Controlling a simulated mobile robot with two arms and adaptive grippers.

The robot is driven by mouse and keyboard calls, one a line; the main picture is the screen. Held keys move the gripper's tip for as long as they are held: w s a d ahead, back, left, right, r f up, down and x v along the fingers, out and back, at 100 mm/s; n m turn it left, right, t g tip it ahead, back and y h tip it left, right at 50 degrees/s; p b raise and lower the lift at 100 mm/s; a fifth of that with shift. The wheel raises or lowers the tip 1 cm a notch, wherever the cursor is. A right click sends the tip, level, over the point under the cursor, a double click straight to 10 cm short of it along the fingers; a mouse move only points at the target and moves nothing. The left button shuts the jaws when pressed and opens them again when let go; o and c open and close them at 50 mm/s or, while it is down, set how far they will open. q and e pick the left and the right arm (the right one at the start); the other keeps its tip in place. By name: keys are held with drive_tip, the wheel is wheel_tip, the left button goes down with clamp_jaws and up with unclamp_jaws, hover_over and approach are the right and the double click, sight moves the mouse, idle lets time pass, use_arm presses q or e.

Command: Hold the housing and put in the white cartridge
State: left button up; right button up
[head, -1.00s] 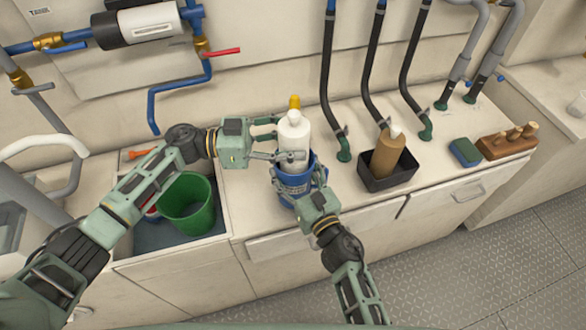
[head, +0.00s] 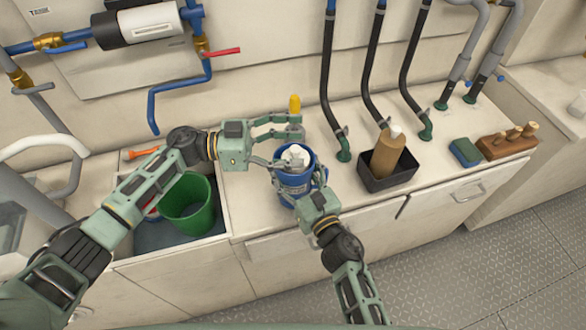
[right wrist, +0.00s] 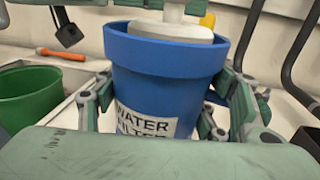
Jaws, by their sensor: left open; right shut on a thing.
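The blue housing (head: 294,184), labelled "WATER FILTER", stands upright on the counter. My right gripper (head: 307,186) is shut around its sides; in the right wrist view the fingers flank the blue housing (right wrist: 165,85). The white cartridge (head: 295,154) is down inside the housing, with only its top showing above or at the rim. Its white top also shows in the right wrist view (right wrist: 170,30). My left gripper (head: 284,142) is open and empty, its fingers spread above and beside the cartridge top at the housing's upper left.
A yellow-topped item (head: 294,106) stands behind the housing. A green bucket (head: 187,204) sits in the recess to the left. Black hoses rise behind.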

use_arm(q)
drive_tip(key=shift+a, duration=0.15)
drive_tip(key=a, duration=1.1)
drive_tip(key=shift+s+a, duration=0.2)
drive_tip(key=shift+a, duration=0.2)
use_arm(e)
drive_tip(key=o, duration=1.5)
drive_tip(key=shift+c, duration=0.2)
